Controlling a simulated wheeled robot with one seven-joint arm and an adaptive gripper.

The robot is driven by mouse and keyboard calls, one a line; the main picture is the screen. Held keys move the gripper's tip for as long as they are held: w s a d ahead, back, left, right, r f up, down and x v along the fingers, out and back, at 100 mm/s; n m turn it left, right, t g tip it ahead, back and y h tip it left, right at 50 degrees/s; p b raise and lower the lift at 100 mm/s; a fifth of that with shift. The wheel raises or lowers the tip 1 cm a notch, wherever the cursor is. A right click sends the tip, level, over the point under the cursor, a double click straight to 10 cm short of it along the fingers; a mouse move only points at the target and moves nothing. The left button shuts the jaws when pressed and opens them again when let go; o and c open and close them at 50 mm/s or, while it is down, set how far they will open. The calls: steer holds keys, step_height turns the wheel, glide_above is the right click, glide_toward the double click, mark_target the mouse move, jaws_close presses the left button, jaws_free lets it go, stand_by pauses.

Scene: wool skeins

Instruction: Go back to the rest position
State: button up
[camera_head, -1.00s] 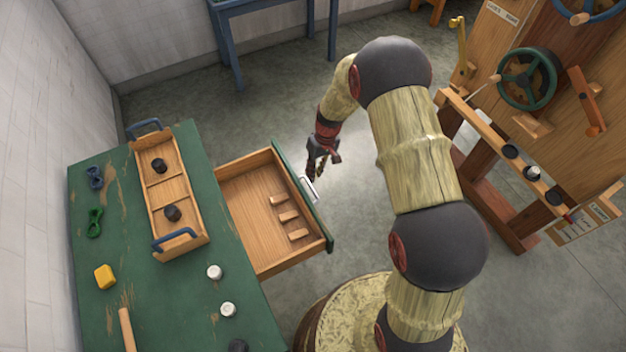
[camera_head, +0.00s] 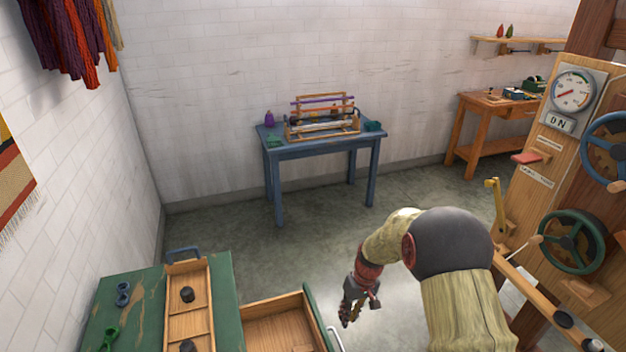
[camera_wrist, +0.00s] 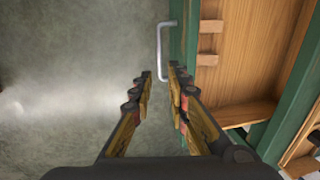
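My gripper (camera_head: 352,304) hangs at the end of my bent arm, right of the open drawer (camera_head: 272,327) of the green workbench. In the wrist view my gripper (camera_wrist: 158,75) has its two fingers apart with nothing between them. Past the fingertips is the drawer's pale metal handle (camera_wrist: 162,50), on the green drawer front. The fingers look clear of the handle, though the gap in depth is hard to judge. The drawer interior, with small wooden blocks (camera_wrist: 208,43), shows at the right of the wrist view.
A wooden tray (camera_head: 206,300) with dark knobs stands on the green workbench (camera_head: 140,310). A blue table (camera_head: 320,148) with a small loom stands by the back wall. At right is a wooden panel with a green handwheel (camera_head: 572,242). The floor between is free.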

steer(key=s+d+r+m+t+h, duration=0.1)
steer(key=s+r+t, duration=0.2)
steer(key=s+r, duration=1.1)
steer(key=s+d+r+m+t+h, duration=0.1)
steer(key=s+r+t, duration=0.2)
steer(key=s+r, duration=1.1)
step_height(320, 180, up, 7)
steer(key=shift+s+r+m+p, duration=0.1)
steer(key=shift+s+m+p, duration=0.1)
steer(key=shift+m+p, duration=0.15)
